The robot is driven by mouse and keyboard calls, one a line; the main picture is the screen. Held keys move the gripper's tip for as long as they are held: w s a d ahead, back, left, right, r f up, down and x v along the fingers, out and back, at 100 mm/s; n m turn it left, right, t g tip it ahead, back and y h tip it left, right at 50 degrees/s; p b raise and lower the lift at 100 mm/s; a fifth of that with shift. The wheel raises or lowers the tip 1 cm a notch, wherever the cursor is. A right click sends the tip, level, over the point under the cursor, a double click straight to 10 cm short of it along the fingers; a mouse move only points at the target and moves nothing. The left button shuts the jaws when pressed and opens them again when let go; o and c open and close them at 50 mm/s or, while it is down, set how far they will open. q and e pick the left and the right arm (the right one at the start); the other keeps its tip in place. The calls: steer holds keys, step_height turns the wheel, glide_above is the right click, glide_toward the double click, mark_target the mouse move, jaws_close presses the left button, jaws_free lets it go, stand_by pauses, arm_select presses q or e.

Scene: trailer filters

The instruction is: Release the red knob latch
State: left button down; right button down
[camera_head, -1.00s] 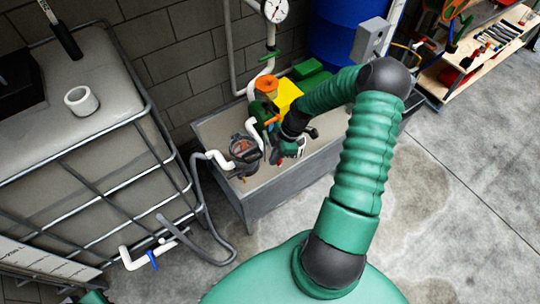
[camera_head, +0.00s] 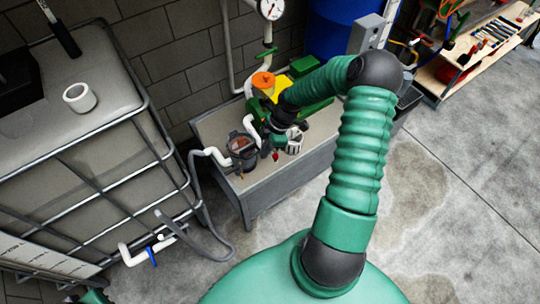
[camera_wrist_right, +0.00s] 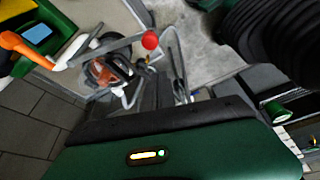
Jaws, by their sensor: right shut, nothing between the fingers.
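The red knob (camera_wrist_right: 150,40) shows in the wrist view as a small ball close to my right fingertips. In the head view it is a tiny red spot (camera_head: 275,157) by my right gripper (camera_head: 268,150). The right gripper is shut with nothing in it, at the right side of the round filter housing (camera_head: 242,148). The housing, with a clear lid and reddish inside, also shows in the wrist view (camera_wrist_right: 104,72), left of the knob. Whether the fingers touch the knob cannot be told.
A grey bench (camera_head: 285,177) carries the filter and a green pump with an orange cap (camera_head: 263,80). White pipe (camera_head: 211,154) joins the housing from the left. A caged tank (camera_head: 85,120) stands left, a blue barrel (camera_head: 328,32) behind. The floor on the right is clear.

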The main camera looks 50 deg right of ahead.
steer(key=w+v, duration=0.1)
steer(key=v, duration=0.5)
steer(key=shift+s+r, duration=0.35)
steer(key=shift+r, duration=0.1)
